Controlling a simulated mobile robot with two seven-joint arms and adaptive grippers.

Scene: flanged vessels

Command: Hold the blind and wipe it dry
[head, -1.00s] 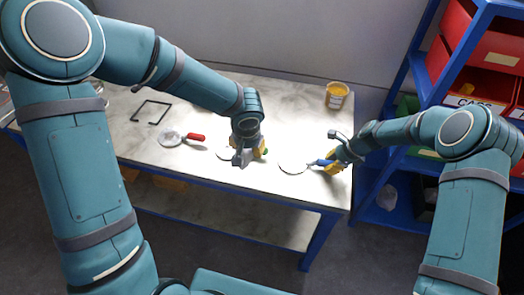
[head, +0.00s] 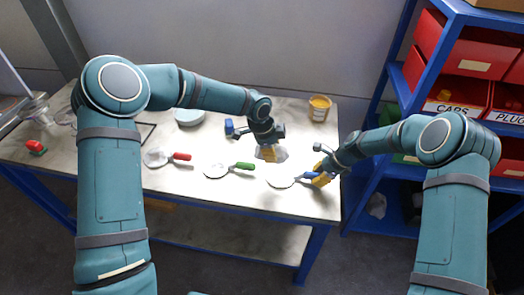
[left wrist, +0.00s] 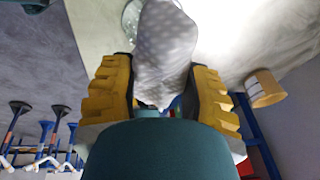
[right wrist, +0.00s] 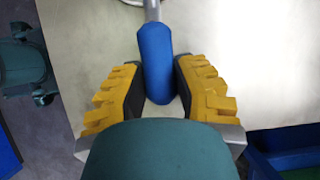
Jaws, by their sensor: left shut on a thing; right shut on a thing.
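The blind with the blue handle has a pale round disc (head: 281,183) low over or on the table, I cannot tell which. My right gripper (head: 318,178) is shut on its blue handle (right wrist: 156,65), which lies between the yellow fingers in the right wrist view. My left gripper (head: 268,152) is shut on a grey dotted cloth (left wrist: 165,50). The cloth also shows in the head view (head: 279,155), behind and slightly left of the blue-handled disc, apart from it. Two similar blinds lie to the left, one with a red handle (head: 181,156), one with a green handle (head: 244,166).
An orange-topped pot (head: 319,108) stands at the back right of the table. A pale blue dish (head: 190,117) and a small blue object (head: 229,127) are at the back. Blue shelving with red bins (head: 459,92) stands right. The front table strip (head: 230,197) is clear.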

